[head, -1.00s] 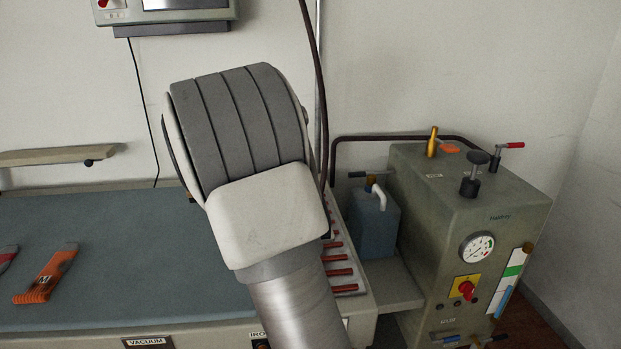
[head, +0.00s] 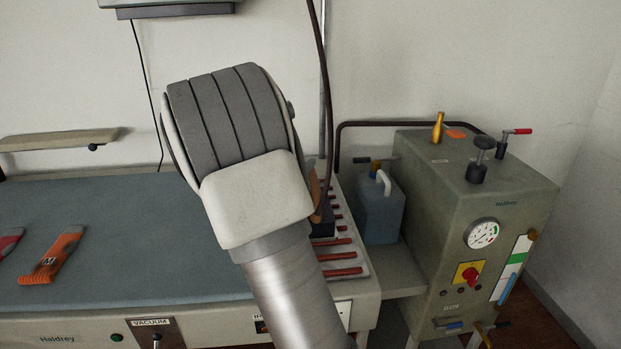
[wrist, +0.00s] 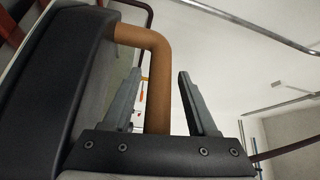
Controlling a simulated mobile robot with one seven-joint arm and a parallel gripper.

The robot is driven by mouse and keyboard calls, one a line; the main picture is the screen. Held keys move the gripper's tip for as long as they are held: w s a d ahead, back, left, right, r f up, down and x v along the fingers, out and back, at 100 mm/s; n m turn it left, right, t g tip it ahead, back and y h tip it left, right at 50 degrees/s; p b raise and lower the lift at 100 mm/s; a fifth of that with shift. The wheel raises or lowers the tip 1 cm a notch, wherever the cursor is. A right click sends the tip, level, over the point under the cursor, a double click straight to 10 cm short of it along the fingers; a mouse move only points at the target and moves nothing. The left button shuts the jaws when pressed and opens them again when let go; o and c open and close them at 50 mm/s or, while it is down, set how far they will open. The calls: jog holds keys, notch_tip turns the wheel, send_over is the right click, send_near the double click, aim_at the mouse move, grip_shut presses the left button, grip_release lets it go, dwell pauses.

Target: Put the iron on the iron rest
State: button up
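The iron shows in the head view as a brown handle (head: 315,192) and a dark body (head: 324,226), mostly hidden behind my arm. The iron rest (head: 345,270), a pale plate with red-brown bars, lies at the table's right end. The iron's body appears over its rear part; I cannot tell if it is fully seated. In the wrist view the iron's dark body (wrist: 65,75) fills the left. My gripper (wrist: 160,74) is open, its fingers apart on either side of the brown handle, with gaps visible. The head view hides my gripper.
A grey-blue ironing table (head: 110,240) carries an orange folded item (head: 55,255). A boiler (head: 475,220) and a blue jug (head: 381,212) stand to the right. A dark hose (head: 324,90) hangs behind my arm. The table's middle is clear.

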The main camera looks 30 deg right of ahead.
jog(key=shift+r, duration=0.1)
jog(key=shift+r+p, duration=0.15)
jog(key=shift+p, duration=0.2)
jog(key=v, duration=1.2)
jog(key=w+a+r+n+t+y, duration=0.1)
jog(key=a+r+n+y, duration=0.1)
jog(key=a+n+y, duration=0.55)
jog(key=a+r+n+t+y, duration=0.1)
jog(key=a+r+n+y, duration=0.1)
jog(key=a+n+y, duration=0.6)
jog(key=s+d+n+g, duration=0.1)
jog(key=s+n+g, duration=0.5)
jog(key=s+n, duration=0.6)
jog(key=s, duration=0.8)
jog(key=shift+s+g+y, duration=0.2)
jog(key=shift+g+y, duration=0.1)
jog(key=shift+y, duration=0.05)
jog(key=shift+d, duration=0.1)
